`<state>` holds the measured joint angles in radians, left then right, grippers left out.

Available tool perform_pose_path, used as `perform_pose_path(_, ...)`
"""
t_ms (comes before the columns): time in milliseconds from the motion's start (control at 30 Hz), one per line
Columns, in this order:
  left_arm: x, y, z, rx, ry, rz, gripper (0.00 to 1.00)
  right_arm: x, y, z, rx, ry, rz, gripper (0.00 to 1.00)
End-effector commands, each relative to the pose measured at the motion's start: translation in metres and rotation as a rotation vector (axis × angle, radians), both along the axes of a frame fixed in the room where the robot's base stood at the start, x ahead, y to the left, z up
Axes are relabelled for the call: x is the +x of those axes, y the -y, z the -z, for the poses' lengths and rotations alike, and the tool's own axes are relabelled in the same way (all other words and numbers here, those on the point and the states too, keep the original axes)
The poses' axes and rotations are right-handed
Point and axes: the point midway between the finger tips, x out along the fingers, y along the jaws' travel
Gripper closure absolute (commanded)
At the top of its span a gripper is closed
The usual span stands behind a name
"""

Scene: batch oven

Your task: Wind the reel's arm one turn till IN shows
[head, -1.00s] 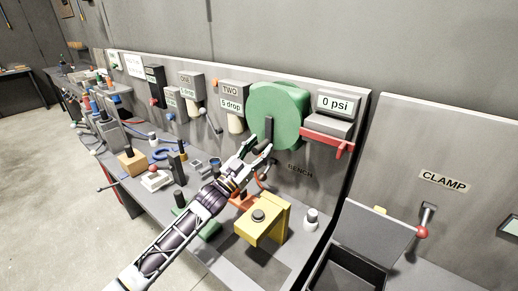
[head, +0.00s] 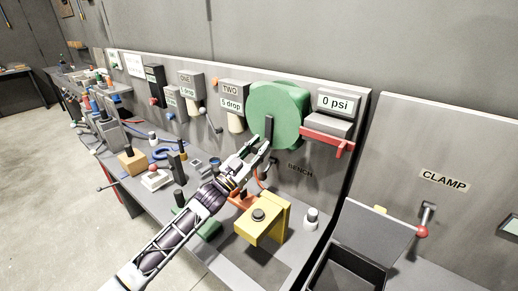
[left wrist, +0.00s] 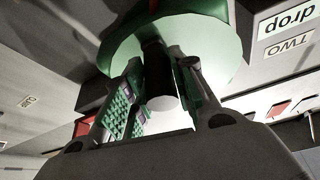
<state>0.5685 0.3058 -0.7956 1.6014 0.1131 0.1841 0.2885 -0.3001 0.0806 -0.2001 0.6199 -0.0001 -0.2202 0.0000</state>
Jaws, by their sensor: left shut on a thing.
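The reel is a large green drum (head: 285,105) on the back panel above the bench; it also fills the top of the left wrist view (left wrist: 205,38). Its dark arm (head: 269,128) stands out on the drum's front, reaching down toward my gripper. My left gripper (head: 259,151) is at the lower end of this arm. In the left wrist view its fingers (left wrist: 163,100) stand on both sides of a dark round handle (left wrist: 154,62) with a grey end, shut on it. I can read no IN mark on the reel. My right gripper is not in view.
A gauge reading 0 psi (head: 335,104) and a red bar (head: 322,138) sit just right of the reel. The TWO box (head: 232,98) is to its left. A yellow block (head: 264,222) stands on the bench below. An open dark bin (head: 345,265) is at the lower right.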

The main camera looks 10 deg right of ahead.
Motion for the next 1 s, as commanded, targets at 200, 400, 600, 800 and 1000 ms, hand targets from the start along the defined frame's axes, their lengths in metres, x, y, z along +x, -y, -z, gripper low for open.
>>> perform_pose_path(200, 0.005, -0.005, -0.001, 0.057, 0.060, -0.001, 1.00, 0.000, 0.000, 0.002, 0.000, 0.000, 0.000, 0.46)
perform_pose_path(400, 0.012, -0.012, -0.003, 0.139, 0.140, -0.002, 1.00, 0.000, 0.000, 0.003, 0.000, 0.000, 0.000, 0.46)
perform_pose_path(600, 0.019, -0.019, -0.006, 0.231, 0.233, -0.002, 1.00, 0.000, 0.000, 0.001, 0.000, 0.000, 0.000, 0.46)
perform_pose_path(800, 0.026, -0.026, -0.010, 0.321, 0.323, -0.002, 1.00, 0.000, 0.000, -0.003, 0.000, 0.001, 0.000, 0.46)
perform_pose_path(1000, 0.030, -0.030, -0.014, 0.385, 0.387, -0.002, 1.00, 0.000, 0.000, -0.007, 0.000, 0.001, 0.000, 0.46)
